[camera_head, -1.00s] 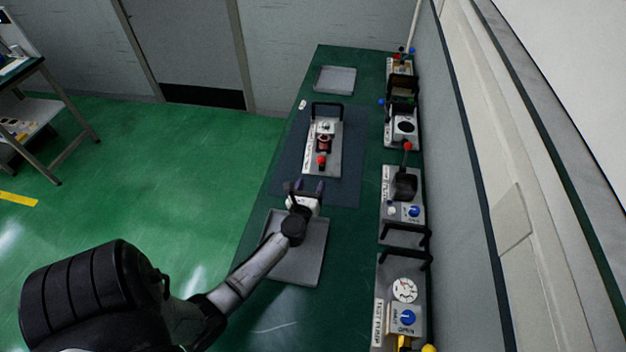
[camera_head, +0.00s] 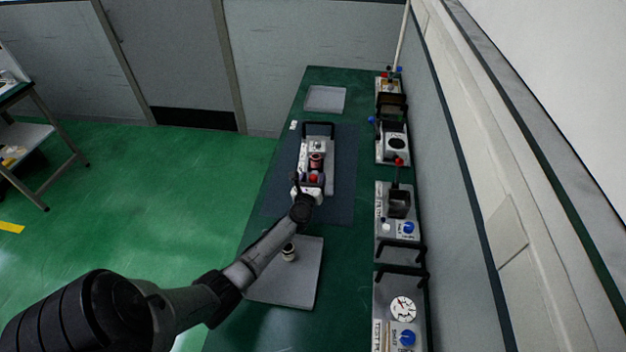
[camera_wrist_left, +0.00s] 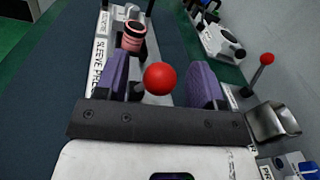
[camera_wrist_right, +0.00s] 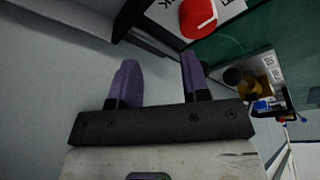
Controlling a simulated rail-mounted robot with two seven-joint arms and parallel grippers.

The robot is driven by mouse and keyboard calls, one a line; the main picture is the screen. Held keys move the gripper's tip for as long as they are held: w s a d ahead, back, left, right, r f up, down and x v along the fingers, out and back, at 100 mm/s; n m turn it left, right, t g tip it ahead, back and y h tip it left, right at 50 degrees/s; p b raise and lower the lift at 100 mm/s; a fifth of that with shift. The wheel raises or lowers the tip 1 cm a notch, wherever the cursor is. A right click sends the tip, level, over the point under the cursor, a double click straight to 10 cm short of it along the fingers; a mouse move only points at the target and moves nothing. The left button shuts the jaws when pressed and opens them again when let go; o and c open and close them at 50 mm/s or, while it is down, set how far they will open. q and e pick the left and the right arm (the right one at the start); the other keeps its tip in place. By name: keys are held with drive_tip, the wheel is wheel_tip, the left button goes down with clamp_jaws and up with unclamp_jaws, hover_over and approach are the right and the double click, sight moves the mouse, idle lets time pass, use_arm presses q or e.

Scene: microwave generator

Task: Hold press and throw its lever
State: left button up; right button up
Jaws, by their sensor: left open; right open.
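The sleeve press (camera_head: 329,180) lies on the dark mat, with a black handle at its far end. A copper-pink sleeve (camera_wrist_left: 133,36) sits on it. Its lever ends in a red ball knob (camera_wrist_left: 160,78), also visible in the head view (camera_head: 314,178). My left gripper (camera_wrist_left: 160,84) is open, its purple fingers on either side of the red ball with gaps showing. My arm and gripper hide the press's near end in the head view. My right gripper (camera_wrist_right: 155,82) is open and empty; it shows only in its own wrist view.
A grey tray (camera_head: 305,290) with a small cylindrical part (camera_head: 289,252) lies on the near bench. Another tray (camera_head: 325,98) is at the far end. Several bench devices stand along the right wall, one with a red-knobbed lever (camera_head: 398,161). A red round part (camera_wrist_right: 198,18) shows near my right gripper.

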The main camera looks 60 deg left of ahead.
idle(0.3)
use_arm(q)
clamp_jaws()
idle(0.5)
drive_tip(key=shift+f, duration=0.15)
idle(0.7)
